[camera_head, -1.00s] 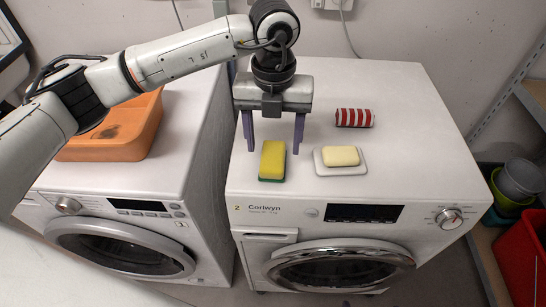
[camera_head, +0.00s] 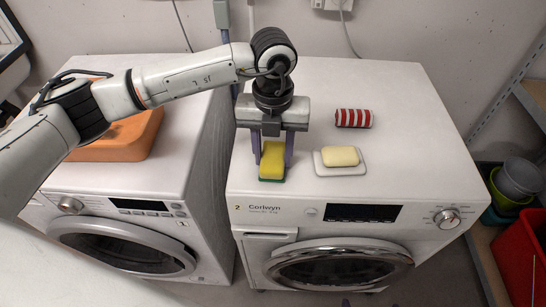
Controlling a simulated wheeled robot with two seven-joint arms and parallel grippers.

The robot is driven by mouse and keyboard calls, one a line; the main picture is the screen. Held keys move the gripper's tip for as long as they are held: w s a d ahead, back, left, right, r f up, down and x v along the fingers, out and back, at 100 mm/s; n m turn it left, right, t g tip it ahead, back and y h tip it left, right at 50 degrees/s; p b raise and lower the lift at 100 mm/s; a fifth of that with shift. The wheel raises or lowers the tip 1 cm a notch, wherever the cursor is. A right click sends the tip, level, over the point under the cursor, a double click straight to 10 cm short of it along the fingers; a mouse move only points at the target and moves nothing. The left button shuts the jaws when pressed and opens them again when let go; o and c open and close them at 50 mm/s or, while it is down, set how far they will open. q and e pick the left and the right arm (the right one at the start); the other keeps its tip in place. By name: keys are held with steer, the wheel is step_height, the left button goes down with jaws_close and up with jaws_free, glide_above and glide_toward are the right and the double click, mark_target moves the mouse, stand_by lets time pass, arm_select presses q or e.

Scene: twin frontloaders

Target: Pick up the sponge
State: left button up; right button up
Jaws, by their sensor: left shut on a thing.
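The sponge (camera_head: 271,164), yellow on top with a green underside, is on the front left of the right-hand washing machine's top. My left gripper (camera_head: 273,156) comes down over it from above, with one purple finger on each side. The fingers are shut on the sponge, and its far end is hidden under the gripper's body. The sponge appears to be at the height of the machine top; I cannot tell whether it is clear of it. My right gripper is not in view.
A yellow soap bar (camera_head: 340,156) lies on a white dish (camera_head: 325,169) to the right of the sponge. A red-and-white striped roll (camera_head: 354,118) lies behind it. An orange tub (camera_head: 130,142) stands on the left machine. The right machine's top (camera_head: 415,130) is clear on its right side.

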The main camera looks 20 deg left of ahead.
mark_target(273, 155)
arm_select(q)
steer(key=shift+r, duration=0.1)
step_height(273, 155, up, 10)
steer(key=b, duration=0.1)
stand_by(0.3)
steer(key=shift+o, duration=0.9)
steer(key=shift+c, duration=0.5)
